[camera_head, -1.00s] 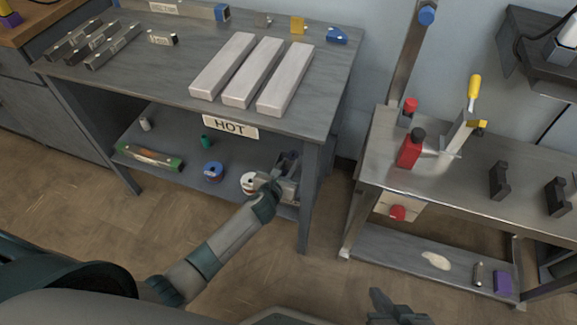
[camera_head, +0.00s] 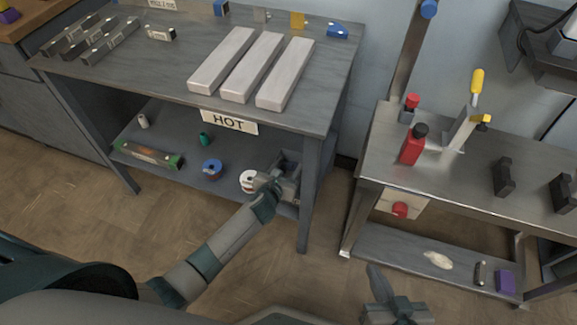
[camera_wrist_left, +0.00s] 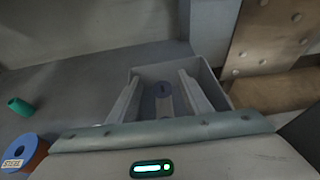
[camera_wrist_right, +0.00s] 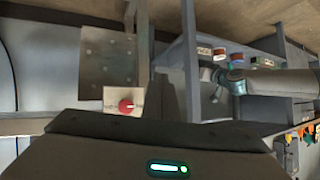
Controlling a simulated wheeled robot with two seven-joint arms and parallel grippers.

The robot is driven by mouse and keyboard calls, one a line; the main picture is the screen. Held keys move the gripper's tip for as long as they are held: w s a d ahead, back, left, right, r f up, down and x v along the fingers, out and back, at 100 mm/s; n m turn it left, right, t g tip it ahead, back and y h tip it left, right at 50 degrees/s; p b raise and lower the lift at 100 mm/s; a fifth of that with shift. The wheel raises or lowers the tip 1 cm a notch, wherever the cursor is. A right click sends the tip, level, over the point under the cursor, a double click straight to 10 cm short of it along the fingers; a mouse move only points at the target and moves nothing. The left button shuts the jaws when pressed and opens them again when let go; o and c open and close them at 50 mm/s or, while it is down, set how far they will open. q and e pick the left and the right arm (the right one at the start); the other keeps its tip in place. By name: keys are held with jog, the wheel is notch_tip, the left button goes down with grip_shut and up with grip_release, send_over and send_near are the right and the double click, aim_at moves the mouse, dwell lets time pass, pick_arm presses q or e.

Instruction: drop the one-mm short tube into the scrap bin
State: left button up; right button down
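The scrap bin (camera_head: 294,168) is a small grey open box at the right end of the lower shelf under the HOT table. My left gripper (camera_head: 278,182) reaches to it. In the left wrist view the bin (camera_wrist_left: 203,66) surrounds my two spread fingers (camera_wrist_left: 163,92). A small dark blue-grey round piece with a paler part (camera_wrist_left: 163,90) shows between them, apart from both; it may be the short tube, but I cannot tell its size. My right gripper (camera_head: 392,300) is low at the bottom of the head view, fingers apart and empty.
The lower shelf (camera_head: 175,150) also holds blue and white-red spools, a green cylinder and a long green-ended box. Three pale bars (camera_head: 255,68) lie on the table above. A steel bench (camera_head: 440,185) stands to the right, with open floor between.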

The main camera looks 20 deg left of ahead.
pick_arm(q)
jog(key=shift+s, duration=0.1)
dwell(0.3)
jog(key=shift+s+r, duration=0.15)
jog(key=shift+s, duration=0.05)
jog(key=shift+s+r+p, duration=0.25)
jog(key=shift+s+p, duration=0.1)
jog(key=shift+s, duration=0.3)
jog(key=p+v, duration=0.3)
jog(key=v, duration=1.2)
jog(key=shift+s, duration=0.2)
pick_arm(e)
jog(key=s+d+f+g+h, duration=0.2)
jog(key=s+d+f+g, duration=0.2)
jog(key=d, duration=0.1)
jog(key=shift+s, duration=0.35)
jog(key=shift+a, duration=0.1)
